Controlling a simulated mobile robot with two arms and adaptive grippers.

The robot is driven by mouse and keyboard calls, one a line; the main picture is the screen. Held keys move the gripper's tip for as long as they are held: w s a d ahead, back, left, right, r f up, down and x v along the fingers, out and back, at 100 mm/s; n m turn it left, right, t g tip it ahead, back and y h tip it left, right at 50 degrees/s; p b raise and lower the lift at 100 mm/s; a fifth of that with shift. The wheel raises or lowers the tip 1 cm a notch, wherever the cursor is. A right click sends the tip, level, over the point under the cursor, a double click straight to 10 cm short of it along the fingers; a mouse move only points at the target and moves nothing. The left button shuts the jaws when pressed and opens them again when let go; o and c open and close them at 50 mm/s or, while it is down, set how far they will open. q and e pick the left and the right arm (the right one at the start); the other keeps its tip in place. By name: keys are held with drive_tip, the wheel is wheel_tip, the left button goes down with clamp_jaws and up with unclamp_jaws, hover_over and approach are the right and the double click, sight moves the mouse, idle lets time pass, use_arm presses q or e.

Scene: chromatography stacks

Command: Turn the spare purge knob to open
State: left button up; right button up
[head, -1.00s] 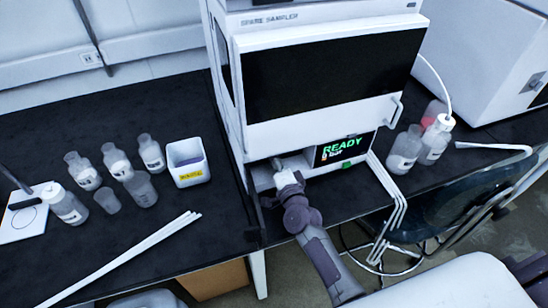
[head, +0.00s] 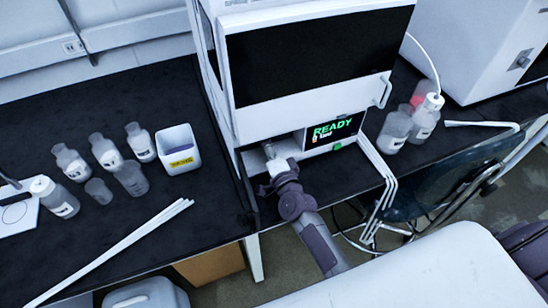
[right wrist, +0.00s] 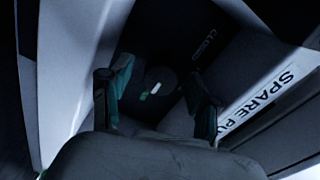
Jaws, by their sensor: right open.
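The stack labelled SPARE SAMPLER stands in the middle of the head view, its lower bay recess (head: 252,160) open at the front. My right gripper (head: 269,152) reaches into this recess. In the right wrist view the dark round purge knob (right wrist: 160,80) has a small white mark and a green mark at its lower left. It sits in shadow beside CLOSED lettering and a white strip reading SPARE PU (right wrist: 265,95). My right gripper (right wrist: 157,95) is open, with one finger to each side of the knob; I cannot tell if they touch it. The left gripper is not visible.
The display (head: 334,130) reads READY in green, with a smaller line below. Several bottles and a white bin (head: 178,148) stand on the black bench at left. White rods (head: 130,240) lie near its front edge. Bottles (head: 396,128) stand right of the stack.

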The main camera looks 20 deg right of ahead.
drive_tip(key=s, duration=1)
drive_tip(key=shift+s+d, duration=0.2)
drive_tip(key=shift+s, duration=0.15)
